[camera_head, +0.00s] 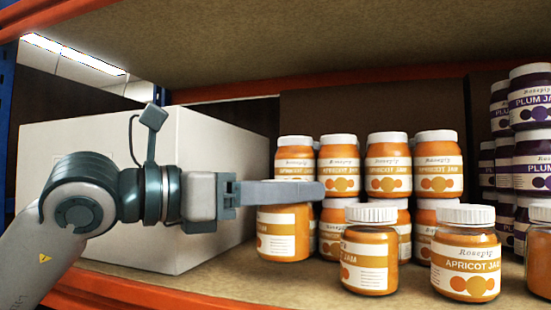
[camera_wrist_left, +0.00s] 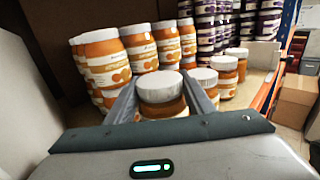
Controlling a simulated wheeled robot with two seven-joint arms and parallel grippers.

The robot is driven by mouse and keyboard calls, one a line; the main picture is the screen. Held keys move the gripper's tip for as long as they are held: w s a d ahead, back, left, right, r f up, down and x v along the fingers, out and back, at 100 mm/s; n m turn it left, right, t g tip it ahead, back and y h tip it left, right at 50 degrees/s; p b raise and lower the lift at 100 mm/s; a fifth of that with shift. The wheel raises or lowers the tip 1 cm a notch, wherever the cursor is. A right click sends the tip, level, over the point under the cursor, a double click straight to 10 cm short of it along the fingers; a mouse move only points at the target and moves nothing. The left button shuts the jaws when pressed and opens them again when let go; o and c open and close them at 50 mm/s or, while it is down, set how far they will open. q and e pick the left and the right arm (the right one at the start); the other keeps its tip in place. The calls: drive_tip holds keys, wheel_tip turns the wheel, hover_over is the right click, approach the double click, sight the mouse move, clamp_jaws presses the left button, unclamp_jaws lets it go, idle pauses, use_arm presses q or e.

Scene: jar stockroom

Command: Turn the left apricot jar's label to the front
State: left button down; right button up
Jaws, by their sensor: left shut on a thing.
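An apricot jar (camera_head: 283,235) with orange contents stands at the left of the front row on the shelf. My left gripper (camera_head: 283,192) is shut on it near its top, the fingers hiding its lid in the head view. Its visible label side shows fine print and only part of the large lettering, so the label is turned away from square front. In the left wrist view the same jar (camera_wrist_left: 163,98) sits with its pale lid between the two fingers. My right gripper is not in view.
Another apricot jar (camera_head: 369,255) stands to the right, its label also turned, then a front-facing one (camera_head: 465,258). Stacked apricot jars (camera_head: 388,165) stand behind, with plum jars (camera_head: 530,150) at right. A white box (camera_head: 130,200) stands left; a shelf board (camera_head: 330,45) is overhead.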

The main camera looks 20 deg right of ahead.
use_arm(q)
drive_tip(key=shift+w+d, duration=0.1)
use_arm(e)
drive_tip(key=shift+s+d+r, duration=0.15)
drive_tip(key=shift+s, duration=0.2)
use_arm(q)
drive_tip(key=shift+f, duration=0.15)
